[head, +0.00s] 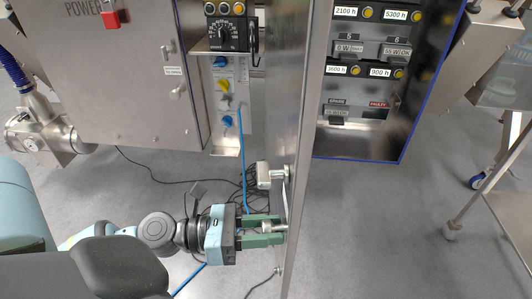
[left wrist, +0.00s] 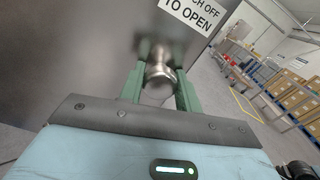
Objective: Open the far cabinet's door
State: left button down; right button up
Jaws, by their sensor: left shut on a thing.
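The far cabinet's door (head: 297,120) stands almost edge-on in the head view, swung out towards me, with the cabinet's inside (head: 362,75) showing to its right. My left gripper (head: 268,229) reaches in from the left. Its green fingers are shut on a round metal knob (left wrist: 158,73) on the door's outer face, seen close in the left wrist view. A sign (left wrist: 196,12) ending "OFF TO OPEN" is above the knob. A metal latch (head: 270,175) sits higher on the door. My right gripper is not in view.
A closed grey power cabinet (head: 110,70) with a red switch stands at the left. Black and blue cables (head: 240,160) lie on the floor between it and the door. A wheeled steel stand (head: 495,170) is at the right. Floor below the cabinet's opening is clear.

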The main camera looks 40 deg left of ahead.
pick_arm(q)
jog(key=c, duration=1)
grip_release()
jog(key=v, duration=0.7)
jog(key=shift+s+a+p, duration=0.25)
jog(key=shift+s+p, duration=0.05)
jog(key=shift+p, duration=0.15)
